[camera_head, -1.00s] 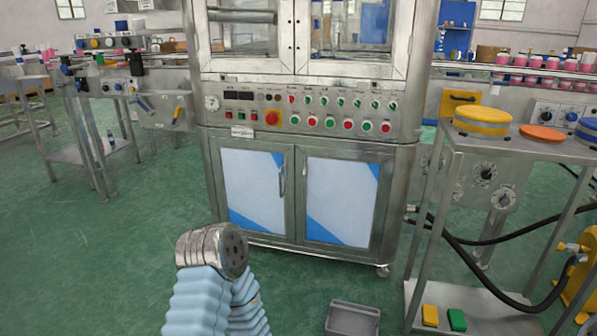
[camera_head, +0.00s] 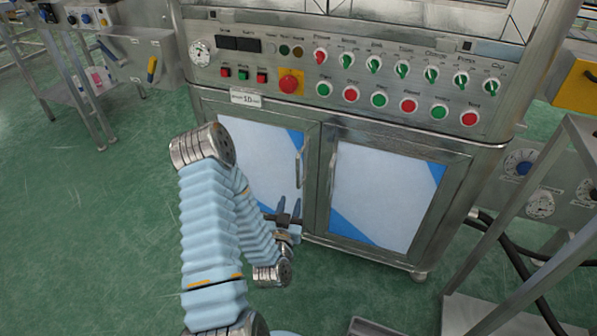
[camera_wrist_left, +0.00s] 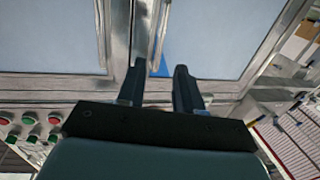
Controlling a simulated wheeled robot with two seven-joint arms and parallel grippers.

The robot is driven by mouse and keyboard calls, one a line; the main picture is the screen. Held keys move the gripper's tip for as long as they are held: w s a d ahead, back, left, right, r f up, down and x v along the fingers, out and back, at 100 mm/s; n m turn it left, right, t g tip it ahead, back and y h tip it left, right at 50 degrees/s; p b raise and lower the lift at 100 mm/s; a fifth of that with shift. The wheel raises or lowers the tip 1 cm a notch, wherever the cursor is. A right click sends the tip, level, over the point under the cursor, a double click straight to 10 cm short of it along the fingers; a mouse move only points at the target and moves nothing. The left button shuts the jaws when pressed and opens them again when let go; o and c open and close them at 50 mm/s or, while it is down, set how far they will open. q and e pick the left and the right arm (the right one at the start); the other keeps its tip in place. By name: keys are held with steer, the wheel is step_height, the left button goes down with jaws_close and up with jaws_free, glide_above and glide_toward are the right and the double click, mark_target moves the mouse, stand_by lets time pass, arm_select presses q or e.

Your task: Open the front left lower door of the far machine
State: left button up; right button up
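The front left lower door (camera_head: 262,165) of the machine is shut. It has a steel frame around a white and blue panel, and an upright bar handle (camera_head: 299,168) near its right edge. My left gripper (camera_head: 289,207) is in front of this door, just below the handle, with its two dark fingers apart and nothing between them. In the left wrist view the open fingers (camera_wrist_left: 160,88) point towards the door front, and the handle (camera_wrist_left: 161,35) shows beyond the gap between them. Contact with the handle is not visible. My right gripper is not in view.
The front right lower door (camera_head: 385,190) is shut beside it. A control panel (camera_head: 340,75) with red and green buttons sits above the doors. A steel stand (camera_head: 540,215) is at the right. Green floor (camera_head: 100,240) is clear on the left.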

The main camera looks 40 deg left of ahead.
mark_target(298, 174)
arm_select(q)
steer(key=b+x, duration=0.7)
steer(key=x, duration=0.6)
steer(key=shift+w+a, duration=0.25)
jaws_close()
